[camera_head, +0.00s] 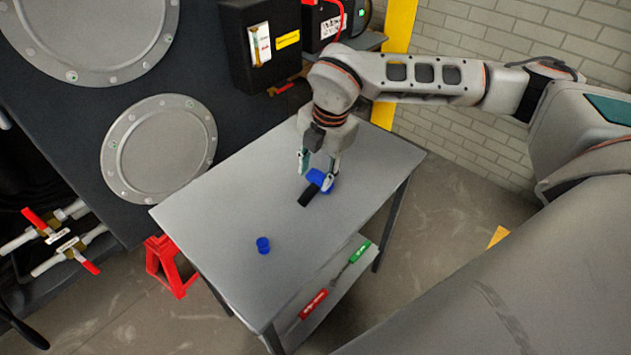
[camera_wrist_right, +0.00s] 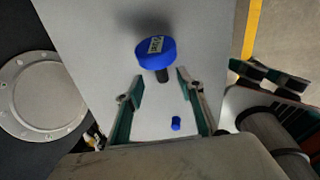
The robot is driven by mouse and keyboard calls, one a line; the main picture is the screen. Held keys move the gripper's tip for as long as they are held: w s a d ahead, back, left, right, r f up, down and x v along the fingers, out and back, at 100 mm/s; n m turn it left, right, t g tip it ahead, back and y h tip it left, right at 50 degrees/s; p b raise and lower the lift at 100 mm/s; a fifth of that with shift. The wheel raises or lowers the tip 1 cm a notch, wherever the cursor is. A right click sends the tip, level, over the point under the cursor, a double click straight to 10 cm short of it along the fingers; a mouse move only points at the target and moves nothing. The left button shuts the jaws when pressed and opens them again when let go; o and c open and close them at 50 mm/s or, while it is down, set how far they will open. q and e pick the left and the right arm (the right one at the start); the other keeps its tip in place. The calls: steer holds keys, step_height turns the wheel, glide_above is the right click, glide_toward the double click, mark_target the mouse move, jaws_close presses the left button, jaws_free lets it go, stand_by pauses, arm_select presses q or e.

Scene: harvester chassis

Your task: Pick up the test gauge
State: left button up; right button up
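The test gauge is a blue round body (camera_head: 317,177) with a black stem (camera_head: 309,195), on the grey table (camera_head: 225,215) toward its far right part. My right gripper (camera_head: 317,171) is open above and around it, with one finger on each side. In the right wrist view the blue gauge (camera_wrist_right: 155,52) shows a small label, and its black stem (camera_wrist_right: 162,76) points between the open fingertips (camera_wrist_right: 160,77). I cannot tell whether a finger touches it. My left gripper is in neither view.
A small blue cap (camera_head: 263,245) stands on the table nearer the front, also in the right wrist view (camera_wrist_right: 176,124). A lower shelf holds red (camera_head: 313,304) and green-handled (camera_head: 360,252) tools. A red jack stand (camera_head: 168,265) is left of the table. The dark chassis (camera_head: 70,120) rises behind.

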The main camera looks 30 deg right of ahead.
mark_target(310, 190)
steer(key=f, duration=0.4)
steer(key=w+f, duration=0.1)
steer(key=f, duration=0.1)
steer(key=shift+a+f, duration=0.35)
steer(key=shift+a, duration=0.05)
steer(key=shift+c, duration=0.5)
jaws_close()
